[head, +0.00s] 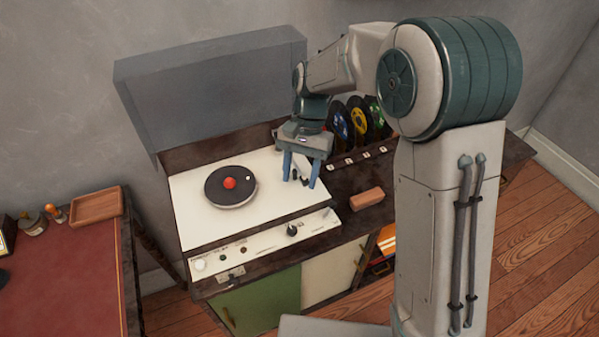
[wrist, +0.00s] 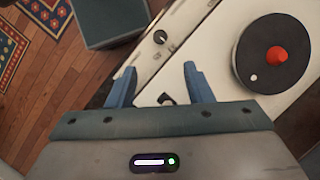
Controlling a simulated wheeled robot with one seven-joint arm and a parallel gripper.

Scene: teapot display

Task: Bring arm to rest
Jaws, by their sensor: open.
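My gripper (head: 300,178) hangs over the right part of the white record player deck (head: 195,222) in the head view. Its two blue fingers are apart with nothing between them. In the wrist view my gripper (wrist: 157,85) is also open and empty, with the deck below it. My arm reaches out over the cabinet and bends down to the deck. A black turntable platter (head: 222,196) with a red knob on it (head: 230,183) lies to the left of my gripper; the platter also shows at the right of the wrist view (wrist: 250,75).
Several records (head: 358,120) stand in a rack behind the gripper. A brown block (head: 366,199) lies on the cabinet to the right. A raised translucent lid (head: 210,85) stands behind the deck. A red-topped desk (head: 70,260) with a wooden tray (head: 96,206) is at left.

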